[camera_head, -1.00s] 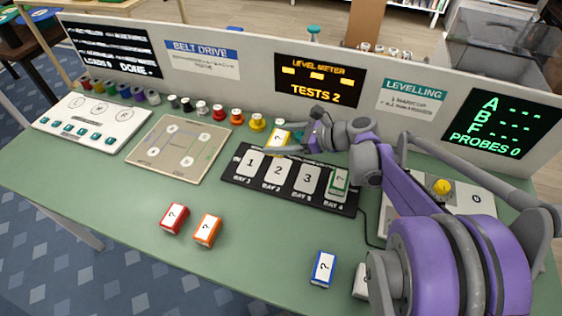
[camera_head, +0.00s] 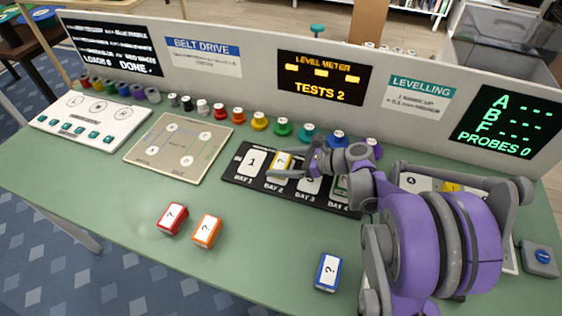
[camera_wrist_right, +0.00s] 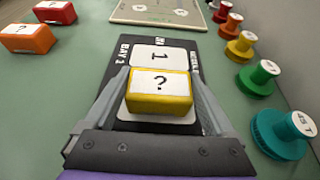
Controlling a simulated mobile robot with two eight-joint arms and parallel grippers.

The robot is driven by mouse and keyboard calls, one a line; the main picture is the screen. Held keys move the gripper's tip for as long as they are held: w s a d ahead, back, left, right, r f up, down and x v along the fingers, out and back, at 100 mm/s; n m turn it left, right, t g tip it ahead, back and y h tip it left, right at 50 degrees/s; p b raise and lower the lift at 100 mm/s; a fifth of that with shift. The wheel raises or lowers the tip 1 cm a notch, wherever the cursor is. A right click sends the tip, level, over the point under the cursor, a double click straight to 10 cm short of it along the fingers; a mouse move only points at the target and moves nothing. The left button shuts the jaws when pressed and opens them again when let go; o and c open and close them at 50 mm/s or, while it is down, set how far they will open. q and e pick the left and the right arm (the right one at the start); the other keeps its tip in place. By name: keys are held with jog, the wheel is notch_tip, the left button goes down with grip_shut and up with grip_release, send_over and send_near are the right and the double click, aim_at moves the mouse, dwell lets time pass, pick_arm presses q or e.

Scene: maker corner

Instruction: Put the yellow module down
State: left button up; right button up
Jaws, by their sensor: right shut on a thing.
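The yellow module (camera_head: 282,161) is a small box with a white "?" label on top. My right gripper (camera_head: 287,166) is shut on it, over bay 2 of the black bay strip (camera_head: 243,178). In the right wrist view, the yellow module (camera_wrist_right: 160,95) sits between the two fingers (camera_wrist_right: 160,100), with the white bay 2 pad (camera_wrist_right: 157,118) showing below it. I cannot tell whether it touches the pad. The bay 1 pad (camera_wrist_right: 163,57) is bare. A green-edged module (camera_head: 341,186) is in bay 4, partly hidden by my arm. My left gripper is not in view.
Red (camera_head: 173,218), orange (camera_head: 207,231) and blue (camera_head: 328,272) modules lie at the front of the green table (camera_head: 120,200). A row of coloured spools (camera_head: 260,121) stands behind the strip. A beige board (camera_head: 178,148) lies to the left. The front middle of the table is clear.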

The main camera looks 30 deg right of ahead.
jog(key=shift+f, duration=0.2)
jog(key=o, duration=1.3)
jog(key=shift+r, duration=0.15)
jog(key=shift+s+d+r, duration=0.1)
jog(key=shift+d+r, duration=0.05)
jog(key=shift+r, duration=0.05)
jog(key=p+v, duration=0.2)
jog(key=v, duration=0.9)
jog(key=shift+s+d, duration=0.25)
jog(key=shift+s, duration=0.05)
